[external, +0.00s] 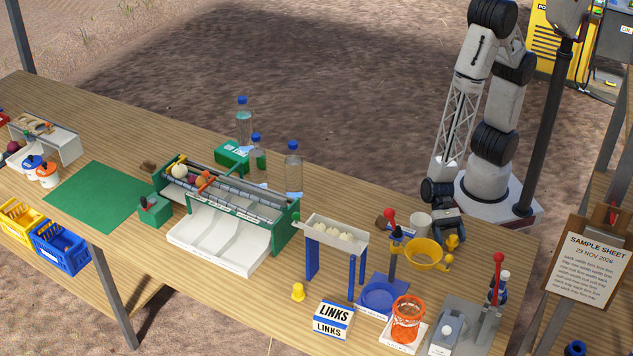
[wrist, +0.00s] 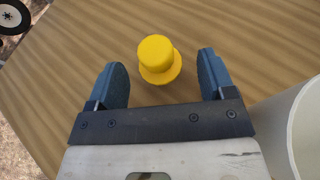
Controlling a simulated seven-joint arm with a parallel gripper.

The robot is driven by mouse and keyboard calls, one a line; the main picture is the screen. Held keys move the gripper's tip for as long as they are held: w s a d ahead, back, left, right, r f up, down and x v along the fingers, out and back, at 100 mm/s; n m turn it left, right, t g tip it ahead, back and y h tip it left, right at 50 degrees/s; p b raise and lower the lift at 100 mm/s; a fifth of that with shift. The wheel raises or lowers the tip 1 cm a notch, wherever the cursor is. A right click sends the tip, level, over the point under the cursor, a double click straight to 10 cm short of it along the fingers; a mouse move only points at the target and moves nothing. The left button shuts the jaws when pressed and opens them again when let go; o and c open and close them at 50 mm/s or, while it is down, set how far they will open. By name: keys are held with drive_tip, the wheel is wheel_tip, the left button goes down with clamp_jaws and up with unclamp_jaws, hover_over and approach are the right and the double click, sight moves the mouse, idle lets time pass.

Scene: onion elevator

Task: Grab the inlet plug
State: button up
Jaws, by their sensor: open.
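A yellow plug (wrist: 157,58) with a round head and a wider flange is on the wooden table in the wrist view. My gripper (wrist: 161,68) is open, with its two blue fingers apart on either side of the plug and a gap to it on both sides. In the external view a yellow plug (external: 453,241) is at the tip of my gripper (external: 448,232), near the table's back right. Another similar yellow plug (external: 298,292) stands near the front edge. I cannot tell from labels which is the inlet plug.
A white cup (external: 420,224) stands close to my gripper; its rim (wrist: 302,130) shows at the right in the wrist view. A yellow funnel bowl (external: 424,254) is in front. The green-ended roller machine (external: 225,200) and bottles stand further left.

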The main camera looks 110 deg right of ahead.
sight(456, 239)
drive_tip(key=shift+x, duration=1.15)
drive_tip(key=c, duration=1)
drive_tip(key=shift+r, duration=1.1)
drive_tip(key=shift+s+d+r, duration=0.2)
drive_tip(key=shift+d+r, duration=0.05)
drive_tip(key=shift+r, duration=0.45)
drive_tip(key=s+d, duration=0.3)
drive_tip(key=s+d+r, duration=0.1)
drive_tip(key=s+d, duration=0.6)
drive_tip(key=s, duration=0.1)
drive_tip(key=shift+s+d+r, duration=0.1)
drive_tip(key=shift+d+r, duration=0.05)
drive_tip(key=shift+d, duration=0.15)
